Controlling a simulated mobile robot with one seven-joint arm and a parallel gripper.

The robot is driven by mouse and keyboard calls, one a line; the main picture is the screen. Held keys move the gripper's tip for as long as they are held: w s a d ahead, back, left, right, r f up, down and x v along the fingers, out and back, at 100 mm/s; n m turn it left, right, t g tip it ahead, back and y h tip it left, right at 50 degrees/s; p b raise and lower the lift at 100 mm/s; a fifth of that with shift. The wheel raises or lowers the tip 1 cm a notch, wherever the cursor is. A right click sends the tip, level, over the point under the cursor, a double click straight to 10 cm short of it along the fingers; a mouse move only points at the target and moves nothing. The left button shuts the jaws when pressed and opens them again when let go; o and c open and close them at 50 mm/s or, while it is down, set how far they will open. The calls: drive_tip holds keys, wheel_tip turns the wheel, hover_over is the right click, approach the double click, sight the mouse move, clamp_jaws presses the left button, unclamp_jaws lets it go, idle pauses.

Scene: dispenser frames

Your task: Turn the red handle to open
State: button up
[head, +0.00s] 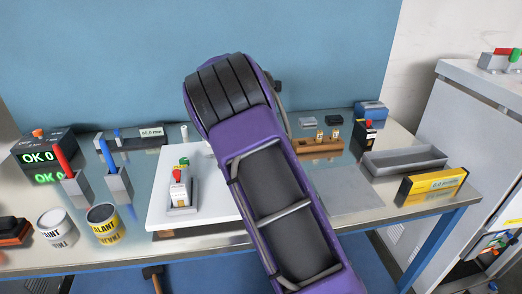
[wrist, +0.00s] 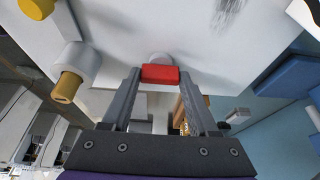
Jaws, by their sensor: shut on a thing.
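The red handle (wrist: 160,74) shows in the wrist view as a small red block in front of a round grey base on a white panel. My gripper (wrist: 160,80) has its two grey fingers on either side of the handle, shut on it. In the head view my purple arm covers the middle of the bench, and my gripper and the held handle are hidden behind it. A small white unit with a red part (head: 177,175) and a green top stands on the white board (head: 160,215), left of my arm.
In the wrist view, a white cylinder with a brass-coloured end (wrist: 68,86) is left of my fingers. Cans (head: 103,222) and a display box (head: 42,150) stand at the left of the bench. A grey tray (head: 405,162) and yellow box (head: 432,186) are at the right.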

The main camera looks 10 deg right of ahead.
drive_tip(key=o, duration=1.4)
drive_tip(key=p+v, duration=0.2)
drive_tip(key=v, duration=1.5)
drive_tip(key=shift+a+r, duration=0.15)
drive_tip(key=shift+a, duration=0.05)
